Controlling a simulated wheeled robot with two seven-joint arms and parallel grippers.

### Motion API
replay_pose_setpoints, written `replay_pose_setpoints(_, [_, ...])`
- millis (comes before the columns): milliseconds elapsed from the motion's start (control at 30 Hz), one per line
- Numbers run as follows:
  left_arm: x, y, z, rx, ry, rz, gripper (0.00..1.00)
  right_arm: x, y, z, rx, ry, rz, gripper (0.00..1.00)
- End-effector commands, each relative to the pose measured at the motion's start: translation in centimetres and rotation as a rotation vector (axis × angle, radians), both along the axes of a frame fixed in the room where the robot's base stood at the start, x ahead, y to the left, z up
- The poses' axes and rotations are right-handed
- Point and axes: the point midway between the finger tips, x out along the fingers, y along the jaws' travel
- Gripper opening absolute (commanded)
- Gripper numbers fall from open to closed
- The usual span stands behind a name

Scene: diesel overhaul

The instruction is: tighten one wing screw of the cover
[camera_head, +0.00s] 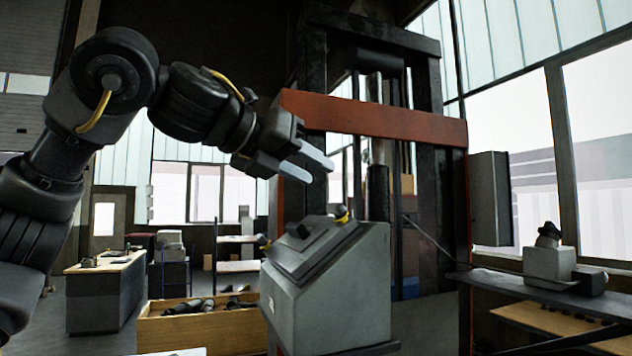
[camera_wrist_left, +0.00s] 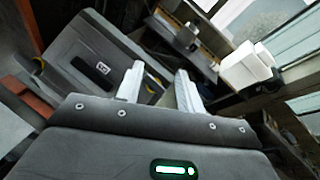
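A grey block-like housing (camera_head: 335,290) stands at the centre of the head view. Its sloped cover (camera_head: 318,248) carries a black handle (camera_head: 298,231). Small yellow-and-black pieces that look like wing screws sit at the cover's right edge (camera_head: 342,214) and left edge (camera_head: 263,241). In the left wrist view the cover (camera_wrist_left: 75,85) shows its handle (camera_wrist_left: 92,68), and a bit of yellow (camera_wrist_left: 151,88) shows between the fingers. My left gripper (camera_head: 321,173) is above the cover's right screw, apart from it, with pale fingers spread and empty. My right gripper is not in view.
A frame with an orange crossbeam (camera_head: 375,121) rises right behind the housing. A wooden crate (camera_head: 200,325) with dark parts stands to its left, and a workbench (camera_head: 105,290) further back. A shelf (camera_head: 520,290) with a small grey machine (camera_head: 549,263) is at right.

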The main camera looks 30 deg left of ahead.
Motion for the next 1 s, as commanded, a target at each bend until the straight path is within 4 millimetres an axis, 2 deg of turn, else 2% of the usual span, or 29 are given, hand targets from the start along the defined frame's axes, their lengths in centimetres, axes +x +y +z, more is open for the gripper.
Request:
replay_pose_setpoints(600, [0.4, -0.5, -0.6, -0.379, 0.335, 0.678, 0.37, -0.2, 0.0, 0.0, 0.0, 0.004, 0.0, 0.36])
replay_pose_setpoints(833, [0.5, -0.5, -0.8, -0.463, 0.407, 0.823, 0.37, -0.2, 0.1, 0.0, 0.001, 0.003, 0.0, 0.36])
replay_pose_setpoints(900, [0.9, -0.8, -1.8, -0.461, 0.41, 0.816, 0.37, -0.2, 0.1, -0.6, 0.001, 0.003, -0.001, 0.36])
replay_pose_setpoints(1000, [1.1, -1.0, -2.1, -0.46, 0.41, 0.813, 0.37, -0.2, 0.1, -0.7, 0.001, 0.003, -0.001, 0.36])
